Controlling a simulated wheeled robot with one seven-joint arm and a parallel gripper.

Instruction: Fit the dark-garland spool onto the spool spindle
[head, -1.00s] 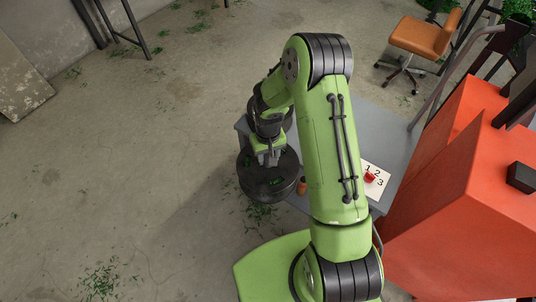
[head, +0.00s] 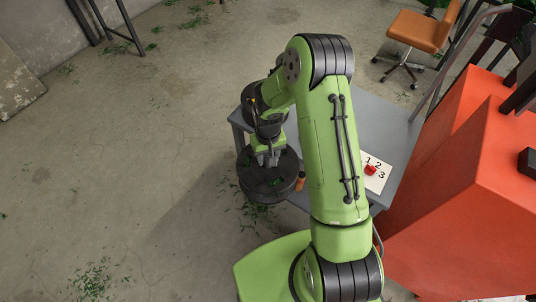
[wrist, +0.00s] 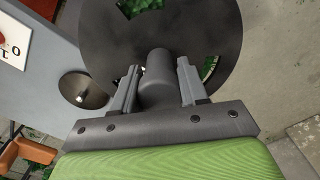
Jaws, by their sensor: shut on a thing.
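A large dark round spool (head: 268,188), with green bits showing on it, hangs from my gripper (head: 268,157) at the left front corner of the grey table. In the wrist view my gripper (wrist: 158,78) is shut on the spool's grey central hub (wrist: 157,62), with a finger on each side. The spool's broad dark disc (wrist: 205,30) fills the top of that view. A smaller dark disc (wrist: 85,90) with a bright knob shows on the table to the left, apart from the spool. I cannot tell whether it is the spool spindle.
The grey table (head: 385,115) carries a white numbered card (head: 378,180) with a red object (head: 370,170). A big orange-red machine (head: 440,190) stands at right. An orange chair (head: 420,30) stands behind; open floor lies left.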

